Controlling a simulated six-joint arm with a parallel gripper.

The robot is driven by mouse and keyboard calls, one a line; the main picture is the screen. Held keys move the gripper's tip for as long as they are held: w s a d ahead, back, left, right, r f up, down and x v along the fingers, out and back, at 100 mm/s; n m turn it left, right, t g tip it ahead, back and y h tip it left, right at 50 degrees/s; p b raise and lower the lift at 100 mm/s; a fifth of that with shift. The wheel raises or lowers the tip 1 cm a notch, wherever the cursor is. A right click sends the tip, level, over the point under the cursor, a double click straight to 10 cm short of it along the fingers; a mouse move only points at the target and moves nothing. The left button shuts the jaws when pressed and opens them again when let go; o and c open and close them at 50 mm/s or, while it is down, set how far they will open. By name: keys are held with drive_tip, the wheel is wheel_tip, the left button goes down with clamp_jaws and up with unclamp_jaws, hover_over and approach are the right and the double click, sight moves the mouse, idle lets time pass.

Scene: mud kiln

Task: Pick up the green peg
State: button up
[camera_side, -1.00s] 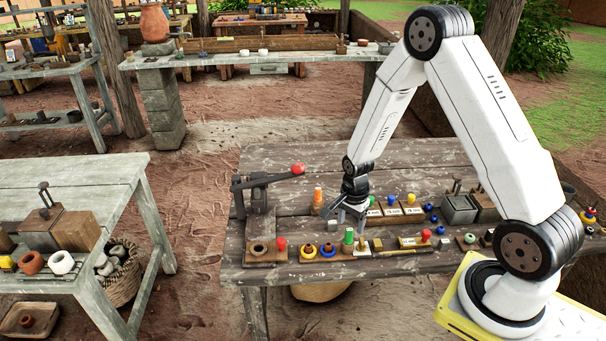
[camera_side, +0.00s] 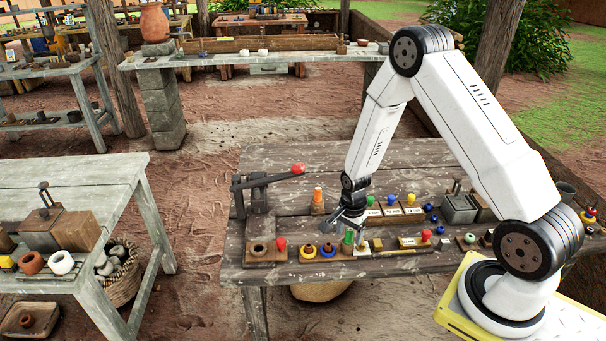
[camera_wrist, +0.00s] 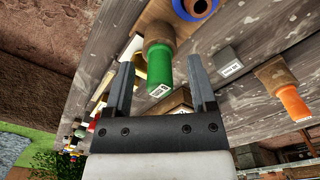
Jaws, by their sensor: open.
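The green peg (camera_side: 348,238) stands upright on the near part of the wooden table (camera_side: 300,160). In the wrist view the green peg (camera_wrist: 160,65), with a brown upper part and a small white label, shows between the two fingers. My gripper (camera_side: 348,224) is right above and beside the peg in the side view. In the wrist view my gripper (camera_wrist: 160,80) has its fingers apart, one on each side of the peg, with nothing held. I cannot tell how far down the fingers reach along it.
A blue ring (camera_side: 327,250) and a yellow ring (camera_side: 308,251) lie left of the peg. An orange peg (camera_side: 318,196) stands behind. A lever with a red knob (camera_side: 298,168) rises at the table's left. Labelled blocks (camera_side: 393,209) sit to the right.

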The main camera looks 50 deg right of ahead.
clamp_jaws()
drive_tip(key=shift+r, duration=0.2)
drive_tip(key=shift+r, duration=4.85)
drive_tip(key=c, duration=0.8)
unclamp_jaws()
clamp_jaws()
drive_tip(key=w+a+f, duration=0.1)
drive_tip(key=w+a, duration=0.6)
drive_tip(key=shift+w+a+f, duration=0.15)
drive_tip(key=shift+w+a, duration=0.2)
